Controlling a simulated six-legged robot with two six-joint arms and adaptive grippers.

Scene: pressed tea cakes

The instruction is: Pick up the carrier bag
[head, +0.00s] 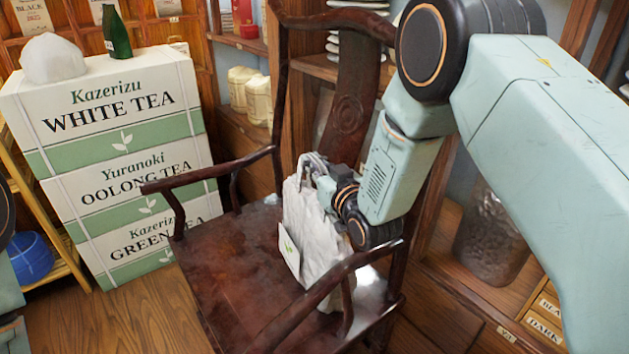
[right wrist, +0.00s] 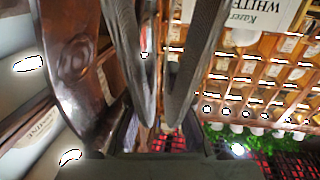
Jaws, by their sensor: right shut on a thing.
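The carrier bag (head: 312,235) is white and crumpled, with a pale tag bearing a green leaf on its left side. It is upright over the seat of the dark wooden chair (head: 230,275); whether its base touches the seat is unclear. My right gripper (head: 318,172) is at the bag's top edge, shut on it, reaching in from the right. The gripper hides part of the bag's top and handles. In the right wrist view its two dark fingers (right wrist: 165,85) show, but the grip itself is hard to make out there. My left gripper is out of view.
The chair's front armrest (head: 325,285) crosses before the bag, and its tall back (head: 355,100) rises behind. Stacked tea boxes (head: 115,150) stand at left, with a green bottle (head: 117,35) and white lump on top. Shelves and a glass jar (head: 490,235) are at right.

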